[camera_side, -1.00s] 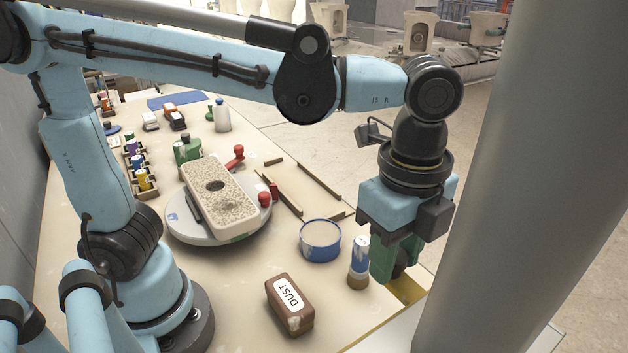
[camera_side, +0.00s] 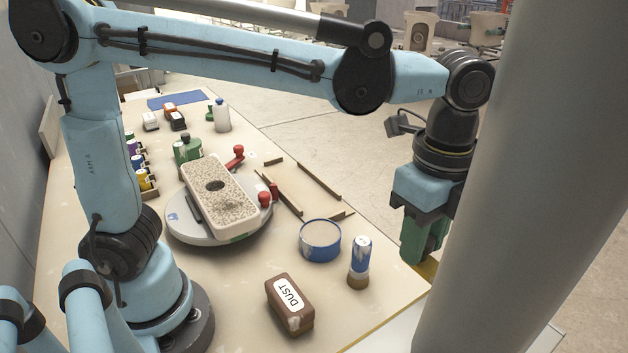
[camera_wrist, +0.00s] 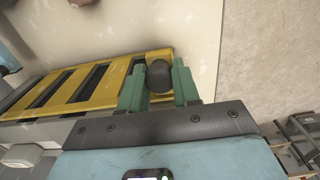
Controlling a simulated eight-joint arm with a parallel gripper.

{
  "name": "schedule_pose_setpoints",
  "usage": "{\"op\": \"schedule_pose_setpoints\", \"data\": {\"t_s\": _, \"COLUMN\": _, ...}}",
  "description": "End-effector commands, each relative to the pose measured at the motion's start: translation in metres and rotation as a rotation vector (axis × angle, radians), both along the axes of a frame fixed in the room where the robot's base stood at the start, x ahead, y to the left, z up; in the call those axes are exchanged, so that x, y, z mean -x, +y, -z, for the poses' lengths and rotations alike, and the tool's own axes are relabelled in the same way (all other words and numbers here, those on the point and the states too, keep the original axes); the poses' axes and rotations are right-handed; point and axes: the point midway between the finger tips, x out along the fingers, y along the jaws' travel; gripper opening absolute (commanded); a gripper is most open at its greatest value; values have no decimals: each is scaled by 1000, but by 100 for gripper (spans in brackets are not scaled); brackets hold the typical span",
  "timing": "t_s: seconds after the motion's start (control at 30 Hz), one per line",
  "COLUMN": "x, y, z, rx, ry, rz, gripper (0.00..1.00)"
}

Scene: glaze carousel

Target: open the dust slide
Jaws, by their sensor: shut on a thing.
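The dust slide is a yellow slotted plate (camera_wrist: 110,85) with dark slots in the wrist view, lying along the table's edge. A dark round knob (camera_wrist: 159,72) stands at its right end. My gripper (camera_wrist: 160,88) has its green fingers on both sides of the knob and is shut on it. In the side view my gripper (camera_side: 425,245) is beyond the table's right edge, beside the grey post. A bit of yellow (camera_side: 428,268) shows under it there; the knob and most of the slide are hidden.
A brown block labelled DUST (camera_side: 290,304), a blue-and-white bottle (camera_side: 359,268) and a blue round tub (camera_side: 320,241) stand near the table's right edge. A turntable (camera_side: 185,227) bears a speckled block (camera_side: 222,205). A thick grey post (camera_side: 530,180) stands close right of my gripper.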

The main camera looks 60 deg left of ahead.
Motion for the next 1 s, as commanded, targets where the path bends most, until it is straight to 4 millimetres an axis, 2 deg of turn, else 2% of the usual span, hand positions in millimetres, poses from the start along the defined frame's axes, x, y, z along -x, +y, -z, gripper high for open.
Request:
{"op": "schedule_pose_setpoints", "data": {"t_s": 0.2, "x": 0, "y": -1, "z": -1, "rx": 4, "ry": -1, "rz": 2, "gripper": 0}}
{"op": "schedule_pose_setpoints", "data": {"t_s": 0.23, "x": 0, "y": -1, "z": -1, "rx": 4, "ry": -1, "rz": 2, "gripper": 33}}
{"op": "schedule_pose_setpoints", "data": {"t_s": 0.4, "x": 0, "y": -1, "z": 0, "rx": 3, "ry": -1, "rz": 1, "gripper": 57}}
{"op": "schedule_pose_setpoints", "data": {"t_s": 0.77, "x": 0, "y": 0, "z": -4, "rx": 2, "ry": 0, "rz": 1, "gripper": 57}}
{"op": "schedule_pose_setpoints", "data": {"t_s": 1.0, "x": 0, "y": 0, "z": -33, "rx": 2, "ry": 0, "rz": 1, "gripper": 57}}
